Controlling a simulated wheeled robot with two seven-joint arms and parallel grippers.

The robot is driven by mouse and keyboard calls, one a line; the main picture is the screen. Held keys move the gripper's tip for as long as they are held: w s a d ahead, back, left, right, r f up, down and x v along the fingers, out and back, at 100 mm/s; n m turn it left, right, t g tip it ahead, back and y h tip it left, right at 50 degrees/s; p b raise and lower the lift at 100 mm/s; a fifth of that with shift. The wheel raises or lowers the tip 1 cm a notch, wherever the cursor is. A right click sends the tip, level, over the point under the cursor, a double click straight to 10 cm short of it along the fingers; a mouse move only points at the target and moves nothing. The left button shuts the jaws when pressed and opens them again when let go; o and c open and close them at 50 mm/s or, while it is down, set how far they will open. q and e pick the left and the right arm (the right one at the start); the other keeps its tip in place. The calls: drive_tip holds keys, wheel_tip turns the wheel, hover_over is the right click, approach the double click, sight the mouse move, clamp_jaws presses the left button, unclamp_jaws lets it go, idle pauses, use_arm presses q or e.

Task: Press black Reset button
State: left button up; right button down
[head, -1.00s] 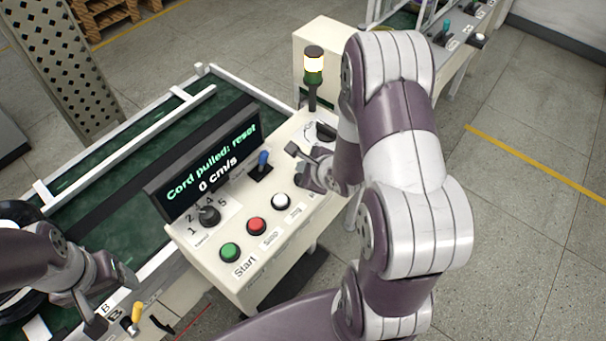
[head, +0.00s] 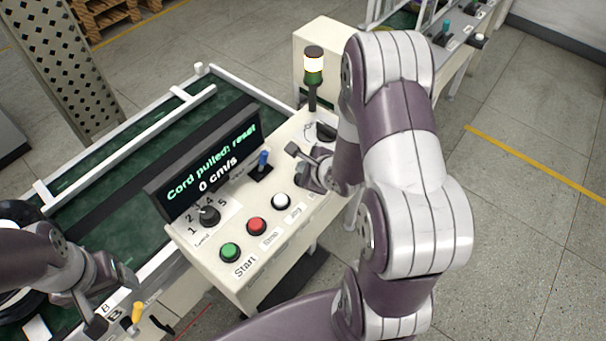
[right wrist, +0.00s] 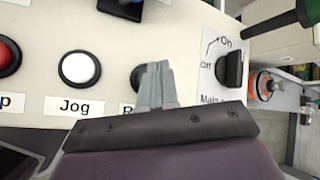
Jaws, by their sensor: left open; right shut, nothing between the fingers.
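The black Reset button (right wrist: 136,77) shows in the right wrist view as a dark round edge, mostly hidden behind my fingers. Its label (right wrist: 126,109) shows only its first letter. My right gripper (right wrist: 157,85) is shut and empty, with its fingertips over the right part of the button; I cannot tell whether they touch it. In the head view, my right gripper (head: 304,170) is over the panel's right part and hides the button. The display (head: 210,165) reads "Cord pulled: reset" and "0 cm/s". My left gripper (head: 113,303) is open and empty at the lower left.
The panel has a green Start button (head: 230,252), a red button (head: 256,227), a white Jog button (head: 281,201), a speed knob (head: 209,216) and a blue-tipped lever (head: 263,160). The black main switch (right wrist: 232,70) is right of my fingers. A lit stack light (head: 314,65) stands behind.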

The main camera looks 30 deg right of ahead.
drive_tip(key=shift+f, duration=0.1)
drive_tip(key=shift+f, duration=0.35)
drive_tip(key=shift+f+b, duration=0.3)
drive_tip(key=shift+f, duration=0.25)
idle(0.8)
drive_tip(key=shift+r, duration=0.1)
drive_tip(key=shift+r+p, duration=0.9)
drive_tip(key=shift+p, duration=0.3)
wheel_tip(320, 180, up, 5)
drive_tip(key=p, duration=0.5)
drive_tip(key=shift+r+p, duration=0.1)
drive_tip(key=shift+p, duration=0.2)
